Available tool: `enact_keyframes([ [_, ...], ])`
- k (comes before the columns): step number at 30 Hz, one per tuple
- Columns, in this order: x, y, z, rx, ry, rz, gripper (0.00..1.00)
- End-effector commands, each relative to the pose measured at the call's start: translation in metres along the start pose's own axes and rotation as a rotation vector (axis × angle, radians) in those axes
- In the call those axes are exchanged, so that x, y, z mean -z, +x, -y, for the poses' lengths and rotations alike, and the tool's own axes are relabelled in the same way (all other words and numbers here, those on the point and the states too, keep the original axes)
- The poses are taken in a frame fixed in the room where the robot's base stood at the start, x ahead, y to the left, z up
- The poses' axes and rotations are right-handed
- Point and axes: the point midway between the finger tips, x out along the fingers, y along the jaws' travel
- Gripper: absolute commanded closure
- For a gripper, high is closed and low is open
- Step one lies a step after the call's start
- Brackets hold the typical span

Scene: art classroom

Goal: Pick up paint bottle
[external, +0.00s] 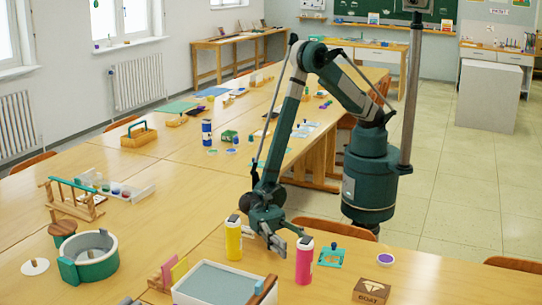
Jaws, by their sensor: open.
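A yellow paint bottle (233,239) with a dark-topped white cap stands upright on the near table. A pink-red paint bottle (304,262) with a similar cap stands upright to its right. A blue paint bottle (207,133) stands farther back on the table. My gripper (287,239) is low, between the yellow and pink-red bottles, with its fingers pointing toward the pink-red one. It is open, and I see nothing between its fingers. The fingertips appear close to the pink-red bottle; I cannot tell whether they touch it.
A white tray (181,293) with a grey inside lies in front. A wooden box marked "BOAT" (371,291), a teal piece (332,256) and a purple-topped pot (385,260) lie to the right. A round green-and-white tub (88,262) and wooden racks stand left. Bare tabletop lies left of the yellow bottle.

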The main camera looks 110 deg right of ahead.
Motion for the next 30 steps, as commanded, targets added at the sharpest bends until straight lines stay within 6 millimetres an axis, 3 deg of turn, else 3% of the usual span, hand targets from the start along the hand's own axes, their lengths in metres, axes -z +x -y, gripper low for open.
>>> enact_keyframes([
  [6, 0.0, 0.017, 0.0, 0.001, 0.0, 0.0, 0.51],
  [20, 0.0, 0.022, 0.001, 0.0, 0.0, 0.0, 0.51],
  [30, -0.002, 0.056, 0.002, -0.001, 0.0, 0.0, 0.51],
])
